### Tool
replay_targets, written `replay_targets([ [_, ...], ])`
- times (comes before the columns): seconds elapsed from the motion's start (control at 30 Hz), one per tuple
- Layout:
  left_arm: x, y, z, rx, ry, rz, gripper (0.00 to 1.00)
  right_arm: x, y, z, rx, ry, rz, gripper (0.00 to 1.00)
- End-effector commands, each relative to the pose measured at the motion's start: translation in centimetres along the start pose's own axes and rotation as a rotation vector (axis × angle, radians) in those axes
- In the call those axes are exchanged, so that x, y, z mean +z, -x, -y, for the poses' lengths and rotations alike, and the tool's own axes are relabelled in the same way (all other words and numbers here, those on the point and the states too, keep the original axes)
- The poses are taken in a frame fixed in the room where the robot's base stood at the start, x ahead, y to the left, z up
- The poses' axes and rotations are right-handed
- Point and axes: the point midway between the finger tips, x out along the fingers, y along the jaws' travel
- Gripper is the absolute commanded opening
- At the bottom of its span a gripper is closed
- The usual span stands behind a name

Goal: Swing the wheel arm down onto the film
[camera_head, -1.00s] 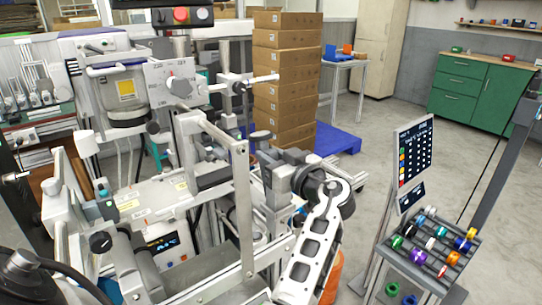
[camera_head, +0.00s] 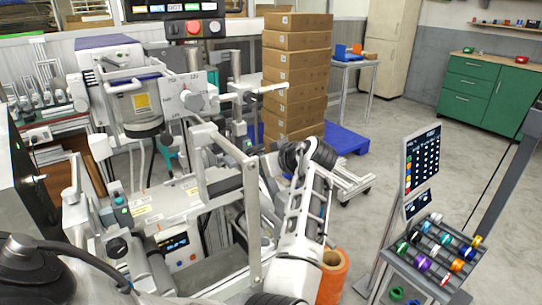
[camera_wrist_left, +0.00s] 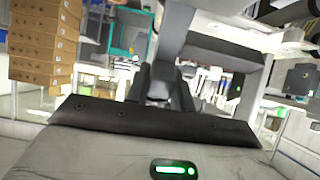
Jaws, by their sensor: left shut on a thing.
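A grey metal arm frame (camera_head: 252,215), which looks like the wheel arm, stands on the film machine (camera_head: 125,90) left of centre in the head view. Its bars also seem to show in the left wrist view (camera_wrist_left: 225,57). My left arm comes in from the lower left, and its forearm rises just right of this frame. My left gripper (camera_wrist_left: 160,88) is shut on a grey part in the left wrist view; I cannot tell exactly which part. The gripper is hidden behind my wrist in the head view. I cannot make out the film. My right gripper is out of view.
A stack of cardboard boxes (camera_head: 295,75) stands behind on a blue pallet (camera_head: 345,140). An orange cylinder (camera_head: 332,278) stands beside my forearm. A rack of coloured reels (camera_head: 433,255) and a display panel (camera_head: 422,160) are at the right. Open floor lies beyond.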

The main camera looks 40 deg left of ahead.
Motion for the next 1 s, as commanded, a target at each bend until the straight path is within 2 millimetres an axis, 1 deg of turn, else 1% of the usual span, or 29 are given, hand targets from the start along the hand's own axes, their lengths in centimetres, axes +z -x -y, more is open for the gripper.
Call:
replay_targets([
  [0.03,-0.5,0.0,-0.1,0.002,0.003,0.019,0.0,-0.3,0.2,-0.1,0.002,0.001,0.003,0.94],
  [0.3,-0.2,-0.8,-0.1,0.003,0.003,0.088,0.0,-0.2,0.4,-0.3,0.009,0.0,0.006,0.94],
  [0.73,-0.2,-0.9,-0.1,0.003,0.004,0.095,0.0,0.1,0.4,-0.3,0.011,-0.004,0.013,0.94],
  [0.77,-0.2,-0.9,-0.1,0.003,0.004,0.095,0.32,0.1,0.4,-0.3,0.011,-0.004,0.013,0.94],
  [0.8,-0.2,-0.9,-0.1,0.003,0.003,0.095,0.43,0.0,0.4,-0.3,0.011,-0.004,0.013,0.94],
  [0.83,-0.2,-0.9,-0.1,0.003,0.003,0.095,0.45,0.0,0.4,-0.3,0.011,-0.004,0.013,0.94],
  [1.0,-0.1,-1.0,-0.1,0.001,0.002,0.096,0.45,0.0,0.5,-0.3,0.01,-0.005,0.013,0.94],
])
